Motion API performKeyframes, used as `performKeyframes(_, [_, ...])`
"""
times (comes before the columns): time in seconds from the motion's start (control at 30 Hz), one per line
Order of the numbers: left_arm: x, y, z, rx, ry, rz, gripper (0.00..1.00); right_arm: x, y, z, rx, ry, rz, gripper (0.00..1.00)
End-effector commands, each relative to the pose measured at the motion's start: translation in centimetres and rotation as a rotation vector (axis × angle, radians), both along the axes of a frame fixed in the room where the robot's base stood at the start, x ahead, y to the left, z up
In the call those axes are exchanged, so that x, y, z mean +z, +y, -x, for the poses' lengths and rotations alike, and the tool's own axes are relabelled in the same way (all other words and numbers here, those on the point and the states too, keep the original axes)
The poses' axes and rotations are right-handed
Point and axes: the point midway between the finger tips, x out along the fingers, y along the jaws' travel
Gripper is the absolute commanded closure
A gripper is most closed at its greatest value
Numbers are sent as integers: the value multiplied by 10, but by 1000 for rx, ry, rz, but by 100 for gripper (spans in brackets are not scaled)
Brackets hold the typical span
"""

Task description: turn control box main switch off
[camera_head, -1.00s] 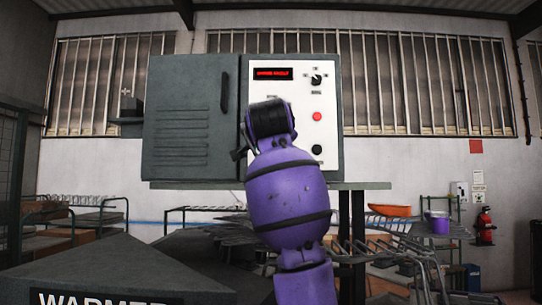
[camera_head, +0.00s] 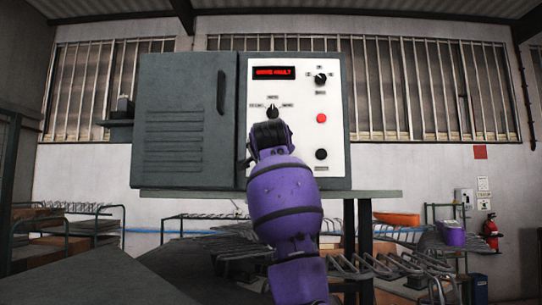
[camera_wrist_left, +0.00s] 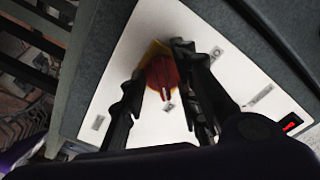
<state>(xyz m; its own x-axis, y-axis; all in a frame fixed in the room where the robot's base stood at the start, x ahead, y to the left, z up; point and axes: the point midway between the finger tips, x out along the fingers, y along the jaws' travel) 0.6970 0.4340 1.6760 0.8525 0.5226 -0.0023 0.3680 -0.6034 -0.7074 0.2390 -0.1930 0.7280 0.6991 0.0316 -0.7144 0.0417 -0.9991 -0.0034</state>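The control box (camera_head: 185,120) is a grey cabinet with a white panel (camera_head: 335,98) on its right part. In the left wrist view a red rotary switch on a yellow plate (camera_wrist_left: 163,75) sits on the white panel. My left gripper (camera_head: 268,135) is in front of the panel's lower left, hiding that part in the head view. In the left wrist view its dark fingers are apart, one on each side of the red switch. I cannot tell whether they touch it. My right gripper is not in view.
The panel also carries a red-lit display (camera_head: 273,72) that seems to read "DRIVE FAULT", two black selector knobs, a red button (camera_head: 321,118) and a black button (camera_head: 321,154). The box stands on a table (camera_head: 380,194). Racks and a purple bucket (camera_head: 453,233) stand behind.

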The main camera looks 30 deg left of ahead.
Motion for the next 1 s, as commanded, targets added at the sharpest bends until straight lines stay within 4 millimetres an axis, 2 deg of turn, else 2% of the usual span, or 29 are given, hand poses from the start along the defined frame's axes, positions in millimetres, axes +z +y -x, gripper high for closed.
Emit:
performKeyframes(0.33, [1,2,-4,0,-2,0,72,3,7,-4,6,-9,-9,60])
performKeyframes(0.53, [1,2,-4,0,-1,-1,99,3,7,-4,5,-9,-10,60])
performKeyframes(0.57, [1,2,-4,0,-1,-1,100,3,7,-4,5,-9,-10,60])
performKeyframes(1.0, [0,2,-4,0,-26,43,100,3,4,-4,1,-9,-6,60])
